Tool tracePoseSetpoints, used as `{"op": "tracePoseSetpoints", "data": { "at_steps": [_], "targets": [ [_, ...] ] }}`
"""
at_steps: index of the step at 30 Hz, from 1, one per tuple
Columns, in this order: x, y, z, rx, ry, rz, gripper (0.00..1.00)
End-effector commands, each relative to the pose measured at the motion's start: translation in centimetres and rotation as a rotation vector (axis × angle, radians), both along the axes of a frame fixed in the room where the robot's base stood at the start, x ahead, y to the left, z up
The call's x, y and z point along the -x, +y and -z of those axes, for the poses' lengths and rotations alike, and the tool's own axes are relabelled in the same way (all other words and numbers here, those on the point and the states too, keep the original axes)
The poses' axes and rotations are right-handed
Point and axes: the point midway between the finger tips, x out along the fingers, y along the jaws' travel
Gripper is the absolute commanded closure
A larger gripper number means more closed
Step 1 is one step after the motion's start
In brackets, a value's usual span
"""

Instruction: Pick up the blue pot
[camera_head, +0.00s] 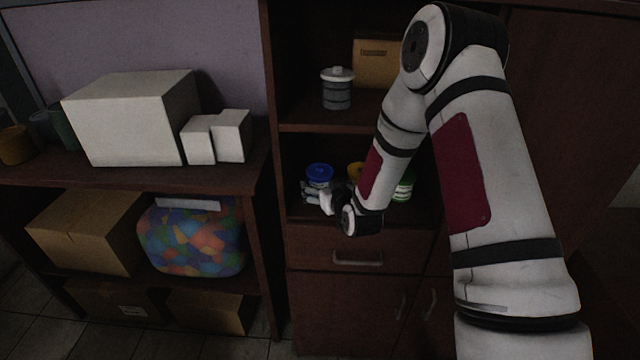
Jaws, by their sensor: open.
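The blue pot (319,171) stands upright in the lower open shelf compartment of the dark cabinet, near its left side. It has a blue lid, and its lower part is partly hidden by my gripper. My gripper (309,190) is at the front of this compartment, in front of and just below the blue lid. Its fingers are open and point left. Whether they touch or surround the pot is too small and dark to tell.
A yellow-lidded pot (354,170) and a green-and-white pot (403,188) stand to the right on the same shelf, partly behind my arm. A grey canister (337,90) and a cardboard box (375,64) are on the shelf above. The cabinet's left wall is close to my gripper.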

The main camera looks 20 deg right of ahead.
Motion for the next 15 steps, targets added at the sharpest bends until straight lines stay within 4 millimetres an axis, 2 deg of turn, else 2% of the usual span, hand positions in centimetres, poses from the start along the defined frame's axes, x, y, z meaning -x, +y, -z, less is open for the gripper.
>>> {"op": "tracePoseSetpoints", "data": {
  "at_steps": [3, 6, 13, 14, 15],
  "targets": [
    [-1.5, 0.1, 0.6, 0.000, 0.000, 0.001, 0.18],
    [-2.2, 0.2, 0.8, 0.000, 0.001, 0.001, 0.18],
    [-2.3, 0.2, 0.8, 0.000, 0.001, 0.001, 0.18],
    [-2.3, 0.2, 0.8, 0.000, 0.001, 0.001, 0.20],
    [-2.3, 0.2, 0.8, 0.000, 0.001, 0.001, 0.29]
  ]
}}
